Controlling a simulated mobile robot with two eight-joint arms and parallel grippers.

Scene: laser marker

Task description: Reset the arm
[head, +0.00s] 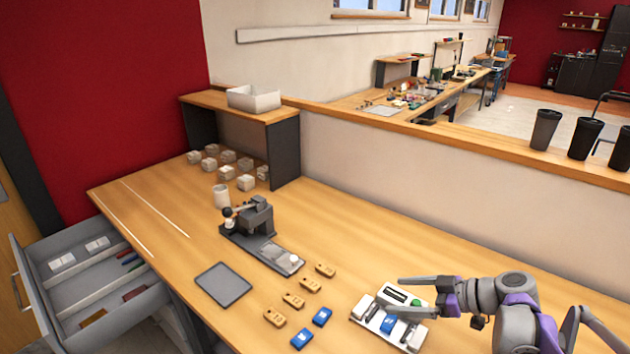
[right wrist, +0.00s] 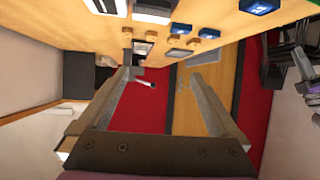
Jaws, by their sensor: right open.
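My right gripper (head: 394,295) reaches in from the right above the white laser marker (head: 362,309) at the front right of the table. Its two fingers are spread and hold nothing; the right wrist view also shows them apart (right wrist: 162,75). The marker has a dark display and a green button, partly hidden by the fingers. A blue block (head: 388,325) sits on the marker. My left gripper is not in view.
Several tan tags (head: 293,300) and two blue blocks (head: 322,317) lie left of the marker. A drawer (head: 100,302) hangs open. Dark tumblers (head: 546,129) stand on the partition ledge.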

